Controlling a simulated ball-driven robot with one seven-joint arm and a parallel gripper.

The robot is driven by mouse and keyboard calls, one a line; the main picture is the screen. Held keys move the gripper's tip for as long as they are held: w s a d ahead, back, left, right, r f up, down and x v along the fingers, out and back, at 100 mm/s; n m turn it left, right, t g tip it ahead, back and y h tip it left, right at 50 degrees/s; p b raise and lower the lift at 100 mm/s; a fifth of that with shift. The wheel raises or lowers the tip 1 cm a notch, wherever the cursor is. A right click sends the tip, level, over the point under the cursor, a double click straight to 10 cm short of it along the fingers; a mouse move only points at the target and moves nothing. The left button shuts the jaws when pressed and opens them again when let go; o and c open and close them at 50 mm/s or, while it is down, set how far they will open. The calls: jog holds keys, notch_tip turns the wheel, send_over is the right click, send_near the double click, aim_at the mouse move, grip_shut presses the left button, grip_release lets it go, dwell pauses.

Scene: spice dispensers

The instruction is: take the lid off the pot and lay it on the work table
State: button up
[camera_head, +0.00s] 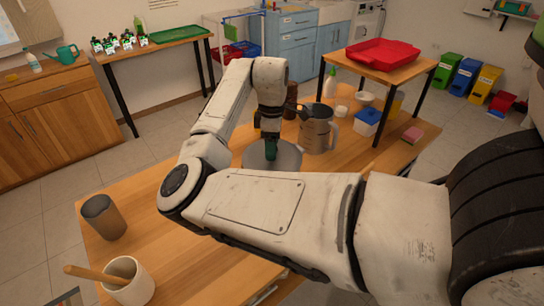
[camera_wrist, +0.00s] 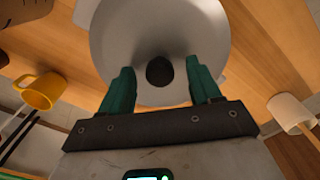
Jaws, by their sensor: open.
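The pot's round grey lid (camera_head: 290,156) is at the middle of the wooden work table (camera_head: 175,245) in the head view, partly behind my arm. In the wrist view the lid (camera_wrist: 160,28) fills the upper middle, with a dark round knob (camera_wrist: 159,72) at its centre. A pale handle of the pot (camera_wrist: 85,12) shows at its left edge; the pot's body is mostly hidden. My gripper (camera_wrist: 160,66) is open, its green fingers on either side of the knob with gaps to both. In the head view my gripper (camera_head: 271,152) points down over the lid.
A metal jug (camera_head: 318,130) stands close right of the pot. A blue-lidded box (camera_head: 368,122) is farther right, near a raised shelf with a red tray (camera_head: 382,54). A grey cup (camera_head: 103,217) and a white pot with a wooden stick (camera_head: 128,284) stand at the left. Bare table lies between.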

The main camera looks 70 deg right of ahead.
jog(key=shift+c, duration=0.3)
grip_shut()
dwell(0.3)
